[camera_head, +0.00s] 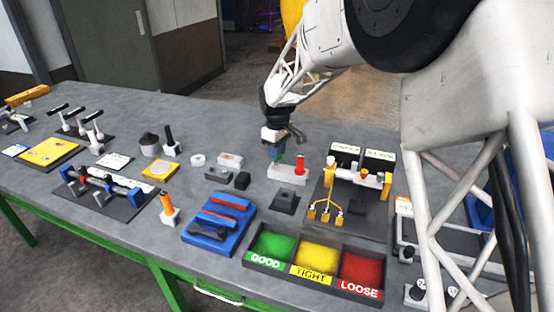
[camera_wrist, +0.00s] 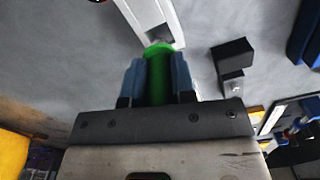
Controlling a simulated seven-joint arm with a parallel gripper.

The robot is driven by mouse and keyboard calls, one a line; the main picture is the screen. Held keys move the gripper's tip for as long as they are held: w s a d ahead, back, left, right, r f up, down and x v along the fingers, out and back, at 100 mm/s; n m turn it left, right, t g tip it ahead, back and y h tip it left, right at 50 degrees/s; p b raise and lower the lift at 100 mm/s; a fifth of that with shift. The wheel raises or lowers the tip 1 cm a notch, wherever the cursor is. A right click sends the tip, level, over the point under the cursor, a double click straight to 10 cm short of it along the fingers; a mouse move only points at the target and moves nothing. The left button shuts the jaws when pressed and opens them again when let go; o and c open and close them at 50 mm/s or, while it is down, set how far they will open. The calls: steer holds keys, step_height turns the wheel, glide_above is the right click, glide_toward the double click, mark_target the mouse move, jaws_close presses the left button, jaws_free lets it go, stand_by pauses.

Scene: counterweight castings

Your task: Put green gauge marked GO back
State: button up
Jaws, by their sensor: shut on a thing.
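My gripper (camera_head: 277,150) is shut on the green gauge (camera_wrist: 158,75), which stands between the two blue fingertips in the wrist view. Any GO marking is not readable. A white holder block (camera_head: 288,174) sits just below the gripper in the head view, with a red gauge (camera_head: 300,163) upright at its right end. In the wrist view the holder (camera_wrist: 150,16) has a dark square opening right by the far end of the green gauge. I cannot tell whether the gauge is above the opening or partly in it.
A dark block (camera_head: 242,180) lies left of the holder, and a dark fixture with brass parts (camera_head: 330,192) stands to its right. In front are a blue tray (camera_head: 212,241) and a three-part bin (camera_head: 312,271) marked GOOD, TIGHT, LOOSE. The table behind the holder is clear.

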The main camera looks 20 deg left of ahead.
steer(key=shift+f, duration=0.1)
steer(key=shift+f, duration=1.65)
steer(key=shift+f, duration=0.25)
steer(key=o, duration=0.9)
steer(key=shift+c, duration=0.2)
steer(key=shift+r, duration=0.2)
step_height(320, 180, up, 12)
steer(key=shift+r, duration=0.1)
